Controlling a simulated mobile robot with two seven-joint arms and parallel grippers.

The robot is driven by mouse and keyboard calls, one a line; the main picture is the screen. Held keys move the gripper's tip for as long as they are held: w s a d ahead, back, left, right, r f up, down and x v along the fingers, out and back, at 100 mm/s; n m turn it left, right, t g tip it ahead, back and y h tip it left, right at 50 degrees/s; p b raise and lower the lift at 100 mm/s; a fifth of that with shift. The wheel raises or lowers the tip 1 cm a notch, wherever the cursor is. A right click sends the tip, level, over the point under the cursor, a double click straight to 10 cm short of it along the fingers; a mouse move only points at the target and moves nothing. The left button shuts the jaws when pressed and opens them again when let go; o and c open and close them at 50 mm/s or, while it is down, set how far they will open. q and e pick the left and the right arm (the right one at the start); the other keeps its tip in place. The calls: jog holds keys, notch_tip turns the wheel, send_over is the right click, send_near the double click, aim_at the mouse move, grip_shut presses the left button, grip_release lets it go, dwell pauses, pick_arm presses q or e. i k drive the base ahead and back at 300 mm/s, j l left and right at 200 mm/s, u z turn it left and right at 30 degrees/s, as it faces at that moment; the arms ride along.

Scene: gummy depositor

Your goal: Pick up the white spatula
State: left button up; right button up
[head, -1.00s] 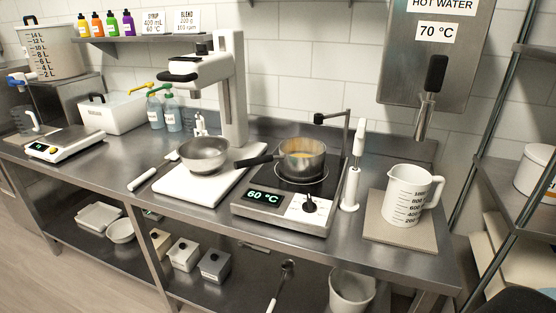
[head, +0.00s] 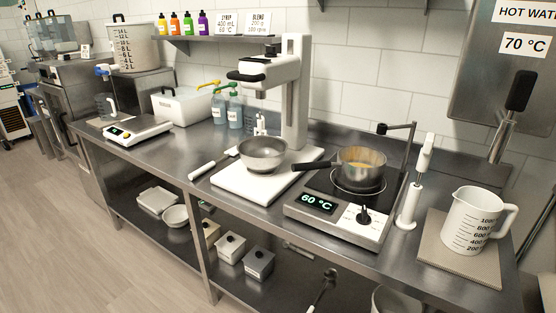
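A white-handled utensil (head: 207,169), which looks like the white spatula, lies flat on the steel counter (head: 180,160) just left of the white stand mixer's base. Its handle points toward the counter's front edge, and its thin far end reaches back toward the steel bowl (head: 262,153). The shape of that far end is too small to make out clearly. Neither of my grippers shows in the head view.
Right of the utensil stand the mixer (head: 292,95), a hot plate (head: 335,218) with a pan (head: 360,168), and a white measuring jug (head: 474,222). A scale (head: 138,131) stands to the left. The counter between scale and utensil is clear, as is the floor (head: 90,250) at front left.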

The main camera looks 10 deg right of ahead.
aim_at(234, 152)
jog(key=i+j+z, duration=0.4)
jog(key=i, duration=0.3)
jog(key=i+j+z, duration=0.35)
jog(key=i, duration=0.3)
jog(key=j, duration=0.1)
